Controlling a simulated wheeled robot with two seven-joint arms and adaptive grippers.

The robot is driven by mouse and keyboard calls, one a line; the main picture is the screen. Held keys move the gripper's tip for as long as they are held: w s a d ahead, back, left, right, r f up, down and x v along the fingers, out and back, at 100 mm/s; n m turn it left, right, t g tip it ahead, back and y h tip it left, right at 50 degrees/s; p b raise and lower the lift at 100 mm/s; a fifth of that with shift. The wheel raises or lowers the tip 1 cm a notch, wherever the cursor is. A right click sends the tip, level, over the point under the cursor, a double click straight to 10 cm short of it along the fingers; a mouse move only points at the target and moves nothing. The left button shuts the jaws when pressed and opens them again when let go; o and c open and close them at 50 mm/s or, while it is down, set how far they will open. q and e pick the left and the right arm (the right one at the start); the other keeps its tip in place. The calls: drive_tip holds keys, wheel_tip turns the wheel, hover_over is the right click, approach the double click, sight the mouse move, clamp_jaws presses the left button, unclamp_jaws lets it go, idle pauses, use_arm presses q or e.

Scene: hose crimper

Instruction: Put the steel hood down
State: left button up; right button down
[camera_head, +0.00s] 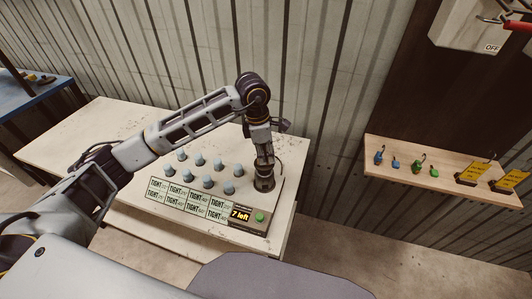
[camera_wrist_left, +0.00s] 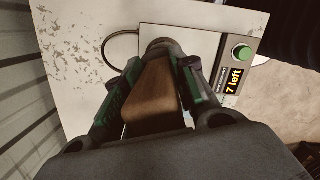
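My left gripper (camera_head: 264,170) reaches down to the right end of a pale panel on the white bench. Its two fingers (camera_wrist_left: 160,75) stand apart with a brownish, smooth-sided piece (camera_wrist_left: 152,98) filling the gap, which looks like the steel hood. In the head view a dark round-rimmed part (camera_head: 264,184) shows just under the fingertips, at panel level. In the wrist view a round brown end (camera_wrist_left: 160,45) shows beyond the tips. The fingers cover much of the hood, and I cannot tell whether it touches the panel. My right gripper is in neither view.
The panel holds several grey-blue knobs (camera_head: 207,181), "TIGHT" labels (camera_head: 190,198), a "7 left" display (camera_head: 240,215) and a green button (camera_head: 260,217). A thin dark loop (camera_wrist_left: 108,42) lies beside the fingers. A wooden shelf (camera_head: 445,178) is at right.

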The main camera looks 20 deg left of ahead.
use_arm(q)
drive_tip(key=o, duration=0.4)
drive_tip(key=shift+r, duration=0.2)
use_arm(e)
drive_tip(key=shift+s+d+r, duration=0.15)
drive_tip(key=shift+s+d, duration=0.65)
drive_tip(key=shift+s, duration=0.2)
